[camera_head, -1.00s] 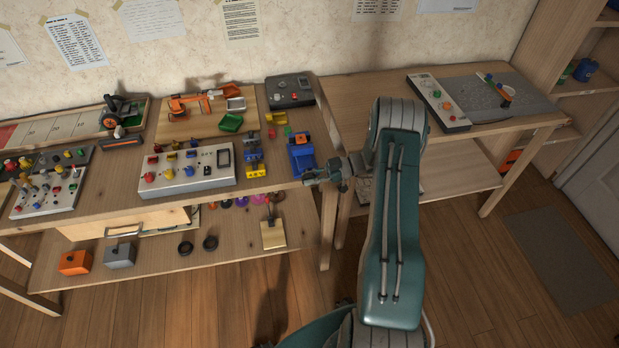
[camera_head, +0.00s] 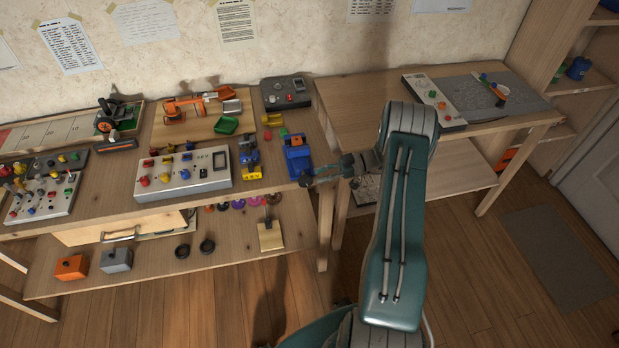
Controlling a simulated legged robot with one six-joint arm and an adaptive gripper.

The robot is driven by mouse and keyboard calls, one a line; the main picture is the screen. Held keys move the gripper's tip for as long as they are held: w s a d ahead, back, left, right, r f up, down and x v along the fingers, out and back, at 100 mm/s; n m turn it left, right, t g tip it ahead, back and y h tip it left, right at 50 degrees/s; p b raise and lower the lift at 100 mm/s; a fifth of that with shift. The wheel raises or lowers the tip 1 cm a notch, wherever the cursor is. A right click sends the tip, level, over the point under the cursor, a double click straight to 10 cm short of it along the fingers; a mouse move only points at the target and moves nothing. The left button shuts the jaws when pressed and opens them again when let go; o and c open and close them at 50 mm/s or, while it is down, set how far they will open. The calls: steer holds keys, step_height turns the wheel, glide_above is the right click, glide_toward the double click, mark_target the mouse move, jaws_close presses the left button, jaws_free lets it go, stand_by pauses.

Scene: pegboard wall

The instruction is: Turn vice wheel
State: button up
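A blue block-shaped device with an orange part on top (camera_head: 297,152), which looks like the vice, stands at the right front edge of the left workbench. Its wheel cannot be clearly made out; its lower front is partly behind my gripper. My gripper (camera_head: 306,178) is at the bench's front right corner, pointing left, just in front of and below the blue device. Its fingertips are very near the device; whether they touch it, and whether the fingers are apart or closed, is too small to tell.
A white control box (camera_head: 184,172) and a small blue-and-yellow device (camera_head: 249,158) stand left of the blue device. A grey box (camera_head: 286,92) sits behind it. A second table (camera_head: 352,100) with panels stands to the right, across a narrow gap.

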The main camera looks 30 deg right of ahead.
steer(key=v, duration=0.7)
steer(key=shift+d, duration=0.3)
steer(key=s+a+r+m+g+h, duration=0.2)
steer(key=a+r+m+h, duration=0.15)
steer(key=a+r, duration=0.6)
steer(key=s+a+r+m+g+h, duration=0.25)
steer(key=a+r+h, duration=0.35)
steer(key=r, duration=0.6)
steer(key=s+a+r+m+t+h, duration=0.2)
steer(key=s+a+r+m+h, duration=0.1)
steer(key=s, duration=0.6)
steer(key=s+a+r+m+t+h, duration=0.3)
steer(key=s+a+r+m, duration=0.2)
steer(key=s+a, duration=0.3)
steer(key=shift+s+m+t, duration=0.35)
steer(key=shift+s+m, duration=0.05)
steer(key=shift+s, duration=0.1)
steer(key=shift+a+r, duration=0.1)
